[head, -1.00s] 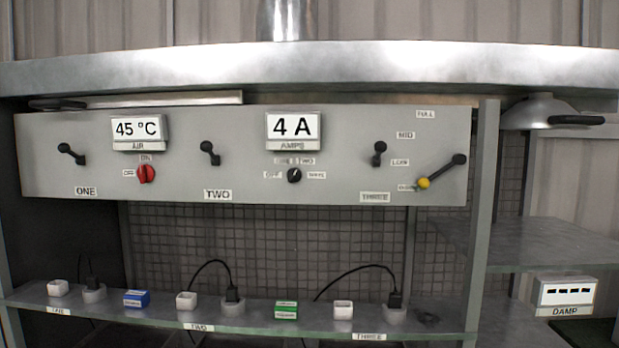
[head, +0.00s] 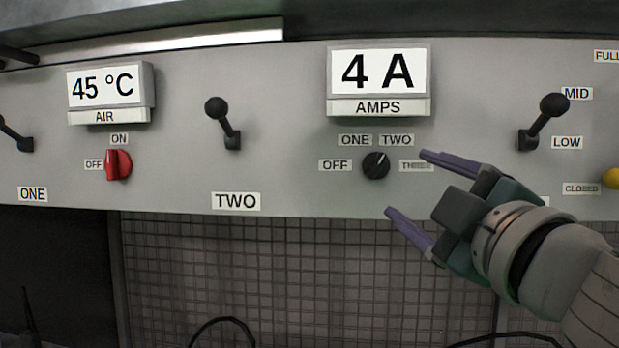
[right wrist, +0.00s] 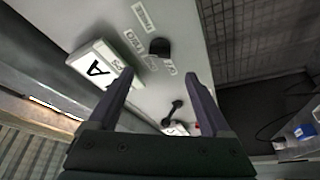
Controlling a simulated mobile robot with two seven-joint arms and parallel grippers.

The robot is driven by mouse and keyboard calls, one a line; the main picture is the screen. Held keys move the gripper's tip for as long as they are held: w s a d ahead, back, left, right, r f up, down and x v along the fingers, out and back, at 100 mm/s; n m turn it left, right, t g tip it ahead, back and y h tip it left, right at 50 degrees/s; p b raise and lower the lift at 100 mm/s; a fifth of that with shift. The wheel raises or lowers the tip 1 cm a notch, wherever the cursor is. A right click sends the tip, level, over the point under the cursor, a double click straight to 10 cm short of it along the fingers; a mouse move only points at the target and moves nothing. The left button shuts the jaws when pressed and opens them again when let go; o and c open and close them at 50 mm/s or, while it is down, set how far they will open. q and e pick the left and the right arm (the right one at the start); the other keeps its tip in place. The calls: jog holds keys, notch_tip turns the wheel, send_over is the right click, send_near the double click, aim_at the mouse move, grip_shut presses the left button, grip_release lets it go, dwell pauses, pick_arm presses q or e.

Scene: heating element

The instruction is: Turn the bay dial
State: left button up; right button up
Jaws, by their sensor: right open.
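The bay dial (head: 376,165) is a small round black knob on the grey panel (head: 280,130), with labels OFF, ONE, TWO and THREE around it. Its pale mark seems to point up and right, towards TWO. The AMPS display (head: 378,80) above it reads 4 A. My right gripper (head: 405,182) is open and empty, its purple fingertips just right of and below the dial, one partly across the THREE label. In the right wrist view the dial (right wrist: 159,47) lies beyond the gap between the fingertips (right wrist: 158,74), apart from them. My left gripper is out of view.
A red AIR switch (head: 118,165) and a black lever (head: 225,122) are left of the dial. Another black lever (head: 542,120) and a yellow knob (head: 612,179) are to the right. Dark mesh (head: 300,270) and black cables lie below the panel.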

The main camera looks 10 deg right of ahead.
aim_at(379, 168)
jog(key=p+x, duration=0.2)
jog(key=x, duration=0.5)
jog(key=shift+w+r, duration=0.1)
jog(key=shift+w, duration=0.2)
jog(key=shift+x, duration=0.8)
grip_shut()
